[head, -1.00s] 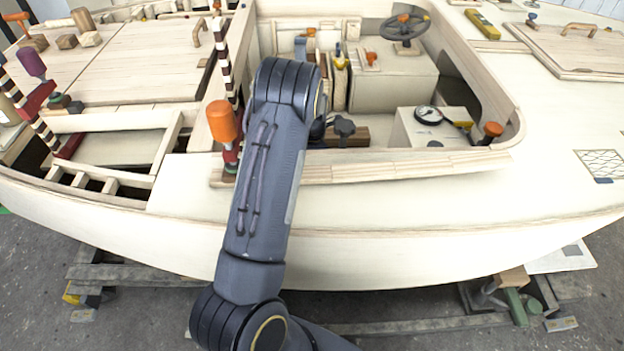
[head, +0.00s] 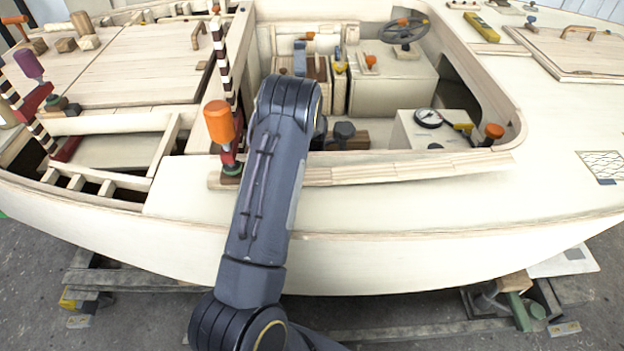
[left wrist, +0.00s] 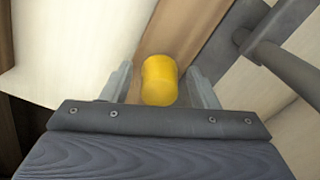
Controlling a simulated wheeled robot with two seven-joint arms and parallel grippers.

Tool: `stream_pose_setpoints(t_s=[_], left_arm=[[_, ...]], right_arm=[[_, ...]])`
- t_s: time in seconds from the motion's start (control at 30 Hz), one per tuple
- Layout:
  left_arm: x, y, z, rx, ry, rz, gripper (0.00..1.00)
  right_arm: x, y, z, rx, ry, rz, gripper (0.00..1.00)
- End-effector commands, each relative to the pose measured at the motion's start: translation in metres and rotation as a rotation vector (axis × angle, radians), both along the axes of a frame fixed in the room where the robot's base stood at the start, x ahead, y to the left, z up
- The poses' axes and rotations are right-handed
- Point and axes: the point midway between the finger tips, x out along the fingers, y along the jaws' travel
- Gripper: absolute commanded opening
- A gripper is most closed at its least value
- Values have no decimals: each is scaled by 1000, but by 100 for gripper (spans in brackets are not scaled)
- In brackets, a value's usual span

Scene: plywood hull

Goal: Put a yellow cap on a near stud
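In the left wrist view a yellow cap (left wrist: 160,80), a short rounded cylinder, shows between the two fingers of my left gripper (left wrist: 160,86). The fingers are apart, with a narrow gap visible on both sides of the cap. A brown wooden strip lies behind the cap. I cannot tell how deep the cap sits between the fingers. In the head view my own dark arm reaches up into the hull's cockpit and hides its gripper and the cap. I cannot make out a near stud for certain. My right gripper is not in view.
The cockpit coaming (head: 400,168) runs along the near side. An orange-handled clamp (head: 220,122) stands left of the arm. A gauge box (head: 428,128) and a steering wheel (head: 404,30) are to the right. In the left wrist view a grey bar (left wrist: 275,60) passes at right.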

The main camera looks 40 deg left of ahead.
Motion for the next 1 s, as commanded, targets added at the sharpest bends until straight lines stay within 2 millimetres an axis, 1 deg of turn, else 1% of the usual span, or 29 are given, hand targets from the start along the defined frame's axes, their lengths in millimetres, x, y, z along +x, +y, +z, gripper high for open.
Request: stream_pose_setpoints(t_s=[0.2,0.33,0.47,0.6,0.8,0.9,1.0], left_arm=[[0,0,1,0,0,0,54],[0,0,9,1,0,-1,54],[1,0,32,1,-3,0,54],[1,0,64,1,-4,0,54],[1,0,102,1,-3,0,54],[0,0,114,0,-1,0,54],[0,0,121,1,0,0,54]], right_arm=[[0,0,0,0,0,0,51],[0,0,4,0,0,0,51],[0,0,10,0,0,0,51],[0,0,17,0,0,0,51],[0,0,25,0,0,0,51],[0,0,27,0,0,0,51],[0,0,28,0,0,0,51]])
